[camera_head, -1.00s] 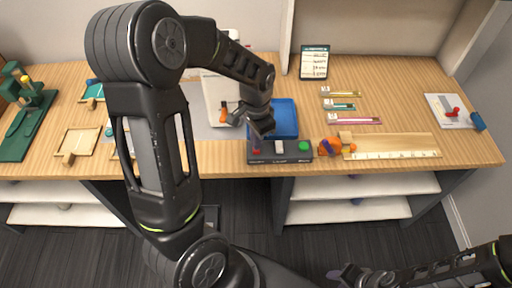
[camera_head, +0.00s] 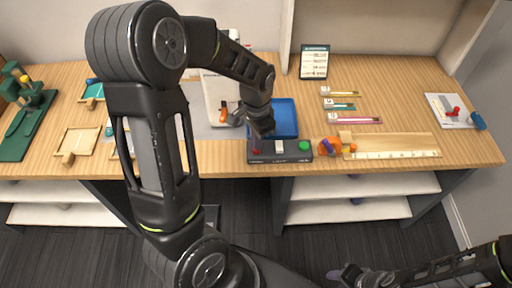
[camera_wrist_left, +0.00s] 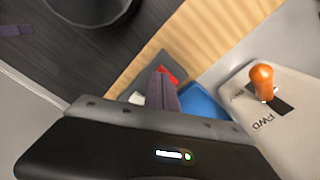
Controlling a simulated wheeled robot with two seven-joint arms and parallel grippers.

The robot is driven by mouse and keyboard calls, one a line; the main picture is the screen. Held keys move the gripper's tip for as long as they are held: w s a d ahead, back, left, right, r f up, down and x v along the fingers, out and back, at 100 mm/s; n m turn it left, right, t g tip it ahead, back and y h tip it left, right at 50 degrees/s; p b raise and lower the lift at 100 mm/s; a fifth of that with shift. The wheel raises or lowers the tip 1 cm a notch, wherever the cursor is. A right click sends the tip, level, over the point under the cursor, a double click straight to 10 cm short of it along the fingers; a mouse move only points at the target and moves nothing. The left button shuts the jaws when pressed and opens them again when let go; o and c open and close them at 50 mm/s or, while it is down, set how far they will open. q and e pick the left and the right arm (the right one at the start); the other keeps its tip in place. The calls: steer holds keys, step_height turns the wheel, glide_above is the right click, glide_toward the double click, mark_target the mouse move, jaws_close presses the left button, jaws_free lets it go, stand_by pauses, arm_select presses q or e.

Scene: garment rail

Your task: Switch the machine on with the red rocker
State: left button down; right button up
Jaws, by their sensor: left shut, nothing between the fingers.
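A dark control box (camera_head: 292,151) sits at the front edge of the wooden table, with a red rocker (camera_head: 256,152) at its left end. The red rocker also shows in the left wrist view (camera_wrist_left: 169,73), partly behind my fingers. My left gripper (camera_head: 256,141) is shut and empty, its fingertips down over the box's left end, close to the rocker. I cannot tell whether they touch it. The fingers show in the left wrist view (camera_wrist_left: 163,88). My right gripper (camera_head: 347,273) is low at the bottom right, away from the table; its jaws are unclear.
The box also carries a white switch (camera_head: 279,147) and a green button (camera_head: 304,146). A blue tray (camera_head: 286,111) lies right behind it. A pale panel with an orange lever (camera_wrist_left: 262,80) stands to the left. An orange object (camera_head: 329,147) sits close to the right.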

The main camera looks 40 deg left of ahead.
arm_select(q)
steer(key=shift+f+b, duration=0.65)
steer(key=shift+f, duration=0.25)
steer(key=shift+r, duration=0.15)
step_height(320, 180, up, 7)
steer(key=p, duration=0.5)
steer(key=shift+p, duration=0.3)
stand_by(0.6)
